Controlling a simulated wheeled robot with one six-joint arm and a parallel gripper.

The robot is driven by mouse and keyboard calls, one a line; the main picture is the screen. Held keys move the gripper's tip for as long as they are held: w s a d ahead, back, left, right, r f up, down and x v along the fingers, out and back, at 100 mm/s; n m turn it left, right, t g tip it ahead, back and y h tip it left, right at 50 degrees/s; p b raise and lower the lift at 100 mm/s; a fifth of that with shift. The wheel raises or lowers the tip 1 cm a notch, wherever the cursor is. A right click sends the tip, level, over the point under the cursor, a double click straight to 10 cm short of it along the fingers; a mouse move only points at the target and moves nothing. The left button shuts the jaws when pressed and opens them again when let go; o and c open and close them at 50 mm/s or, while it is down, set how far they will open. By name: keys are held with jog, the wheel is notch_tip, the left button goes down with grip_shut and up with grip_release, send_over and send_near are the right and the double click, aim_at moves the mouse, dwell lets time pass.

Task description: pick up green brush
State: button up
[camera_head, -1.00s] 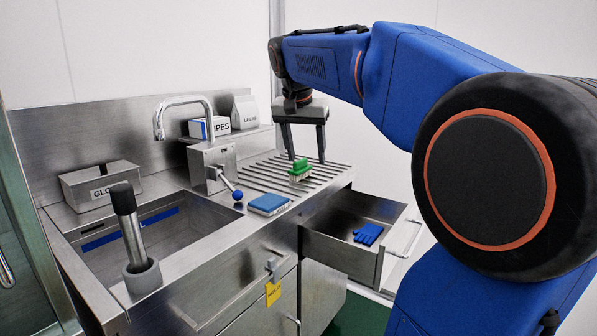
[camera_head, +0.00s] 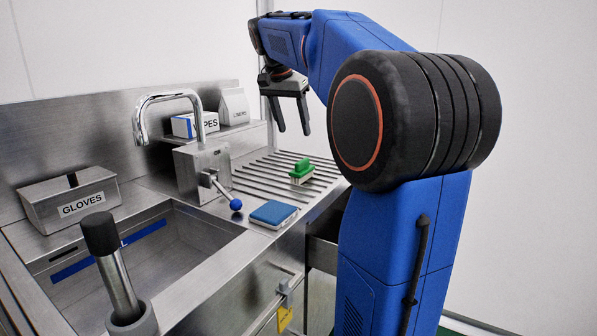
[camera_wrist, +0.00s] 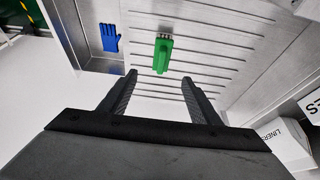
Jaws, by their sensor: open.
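The green brush (camera_head: 301,170) lies on the ribbed drainboard (camera_head: 262,172), green handle up with pale bristles below. It also shows in the wrist view (camera_wrist: 162,53), ahead of the fingertips and roughly between their lines. My gripper (camera_head: 293,130) is open and empty, its fingers pointing down, above the drainboard and apart from the brush. In the wrist view its two fingers (camera_wrist: 158,78) stand wide apart with nothing between them.
A blue sponge (camera_head: 273,213) lies at the drainboard's near edge, beside the tap lever with a blue knob (camera_head: 236,204). The tap (camera_head: 165,97), wipes box (camera_head: 194,124) and liners bag (camera_head: 234,106) stand behind.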

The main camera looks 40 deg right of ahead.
aim_at(301, 160)
jog(key=x, duration=1)
jog(key=shift+f, duration=0.25)
jog(key=shift+w+x, duration=0.15)
jog(key=shift+x, duration=1.2)
jog(key=shift+w+x, duration=0.15)
jog(key=shift+x, duration=1.25)
jog(key=shift+c, duration=0.3)
jog(key=c, duration=1.1)
jog(key=shift+r, duration=0.2)
